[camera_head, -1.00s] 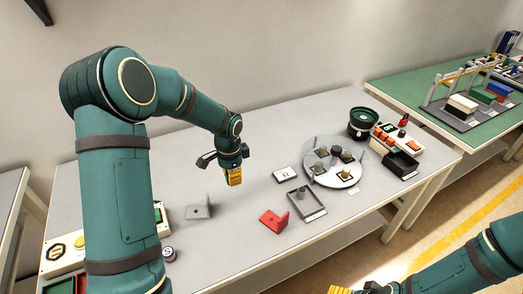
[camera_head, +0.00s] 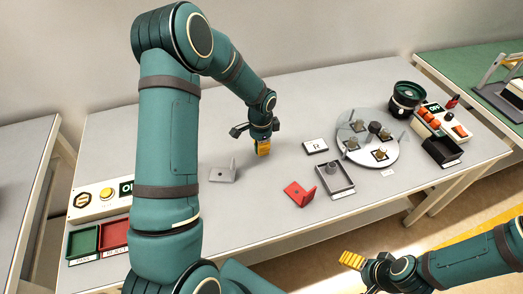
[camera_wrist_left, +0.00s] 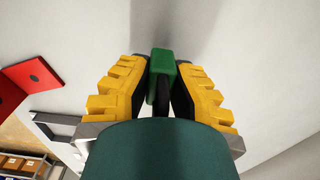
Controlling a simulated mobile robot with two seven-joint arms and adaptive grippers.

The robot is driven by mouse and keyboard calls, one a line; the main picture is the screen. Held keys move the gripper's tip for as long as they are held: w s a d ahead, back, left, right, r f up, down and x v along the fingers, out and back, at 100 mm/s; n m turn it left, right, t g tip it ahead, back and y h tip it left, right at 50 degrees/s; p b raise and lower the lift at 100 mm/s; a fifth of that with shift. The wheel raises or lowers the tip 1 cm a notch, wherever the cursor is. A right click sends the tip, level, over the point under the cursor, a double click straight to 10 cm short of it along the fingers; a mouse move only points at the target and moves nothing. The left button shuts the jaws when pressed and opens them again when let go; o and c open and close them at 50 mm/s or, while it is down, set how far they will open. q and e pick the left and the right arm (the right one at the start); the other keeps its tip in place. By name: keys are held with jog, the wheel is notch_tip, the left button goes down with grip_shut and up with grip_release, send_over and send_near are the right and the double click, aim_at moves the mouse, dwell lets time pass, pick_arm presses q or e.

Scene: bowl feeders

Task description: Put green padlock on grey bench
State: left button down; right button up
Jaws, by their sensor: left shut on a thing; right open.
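My left gripper (camera_head: 264,147) is above the middle of the grey bench (camera_head: 290,112), between a grey bracket and a white R plate. In the left wrist view its yellow fingers (camera_wrist_left: 160,95) are shut on the green padlock (camera_wrist_left: 162,64). The padlock's green body sticks out beyond the fingertips, with its dark shackle between the pads. In the head view I cannot make out the padlock. The gap between padlock and bench cannot be judged. My right gripper (camera_head: 352,259) is open and empty, low in front of the bench's near edge.
A grey bracket (camera_head: 223,175), a red bracket (camera_head: 300,194), a grey tray (camera_head: 346,187) and an R plate (camera_head: 315,146) lie near the left gripper. A round disc with parts (camera_head: 351,161) stands right. Green and red bins (camera_head: 83,241) are at the left. Bare bench lies behind.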

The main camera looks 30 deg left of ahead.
pick_arm(q)
jog(key=shift+f, duration=1.2)
jog(key=shift+f, duration=0.15)
jog(key=c, duration=1)
grip_release()
jog(key=shift+r, duration=0.3)
notch_tip(320, 180, up, 12)
jog(key=shift+f+p, duration=0.15)
jog(key=shift+p, duration=0.7)
